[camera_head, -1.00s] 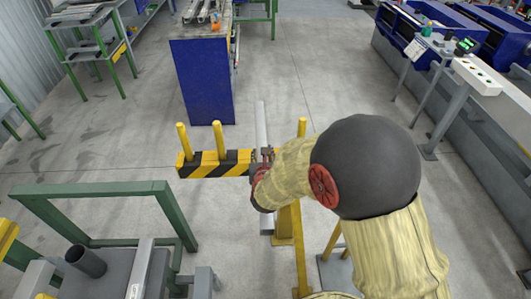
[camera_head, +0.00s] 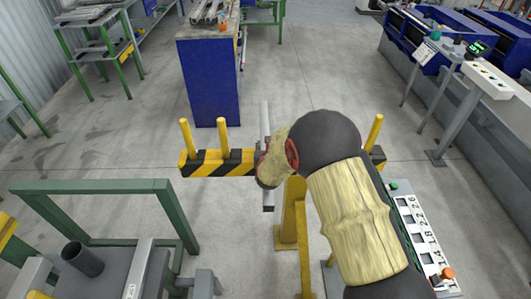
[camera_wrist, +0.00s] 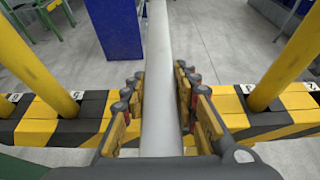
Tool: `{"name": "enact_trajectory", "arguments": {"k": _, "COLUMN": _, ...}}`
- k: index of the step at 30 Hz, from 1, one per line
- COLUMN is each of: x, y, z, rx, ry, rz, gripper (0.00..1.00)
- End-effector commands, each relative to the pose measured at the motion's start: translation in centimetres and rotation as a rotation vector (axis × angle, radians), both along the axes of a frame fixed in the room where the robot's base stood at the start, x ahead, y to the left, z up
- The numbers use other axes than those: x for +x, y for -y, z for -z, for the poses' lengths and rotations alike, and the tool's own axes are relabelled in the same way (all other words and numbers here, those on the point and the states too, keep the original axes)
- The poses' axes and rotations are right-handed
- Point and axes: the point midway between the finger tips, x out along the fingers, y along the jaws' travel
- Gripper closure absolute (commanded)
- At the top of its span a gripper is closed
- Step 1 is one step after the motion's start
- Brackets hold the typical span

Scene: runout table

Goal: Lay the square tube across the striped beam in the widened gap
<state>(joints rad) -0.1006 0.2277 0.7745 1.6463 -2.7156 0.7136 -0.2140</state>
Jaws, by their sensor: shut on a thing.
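The long grey tube (camera_head: 264,118) runs away from me across the black-and-yellow striped beam (camera_head: 192,165). My gripper (camera_wrist: 160,95) is shut on the tube, with fingers on both sides of it over the beam in the wrist view. In the head view my arm and wrist hide the grip and the beam's middle. The tube lies between a left yellow post (camera_wrist: 40,60) and a right yellow post (camera_wrist: 285,65), apart from both. Its far end extends well beyond the beam, and its near end shows below my wrist. I cannot tell whether it touches the beam.
A yellow stand (camera_head: 293,215) is under the beam, partly hidden by my arm. A green-framed table (camera_head: 100,187) is at front left. A control panel (camera_head: 425,235) is at right. A blue bench (camera_head: 210,80) stands beyond the beam. Bare floor surrounds the beam's far side.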

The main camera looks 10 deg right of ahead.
Motion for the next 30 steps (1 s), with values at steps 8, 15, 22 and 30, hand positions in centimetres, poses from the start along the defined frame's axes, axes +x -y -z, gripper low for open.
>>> {"name": "enact_trajectory", "arguments": {"k": 8, "x": 0.8, "y": 0.1, "z": 1.9, "rx": -0.002, "ry": 0.004, "rz": 0.0, "gripper": 1.0}}
{"name": "enact_trajectory", "arguments": {"k": 15, "x": 0.8, "y": 0.1, "z": 3.4, "rx": 0.0, "ry": 0.008, "rz": -0.001, "gripper": 1.0}}
{"name": "enact_trajectory", "arguments": {"k": 22, "x": 0.8, "y": 0.1, "z": 3.5, "rx": 0.0, "ry": 0.007, "rz": -0.001, "gripper": 1.0}}
{"name": "enact_trajectory", "arguments": {"k": 30, "x": 0.6, "y": 0.1, "z": 3.9, "rx": 0.0, "ry": 0.001, "rz": 0.0, "gripper": 0.6}}
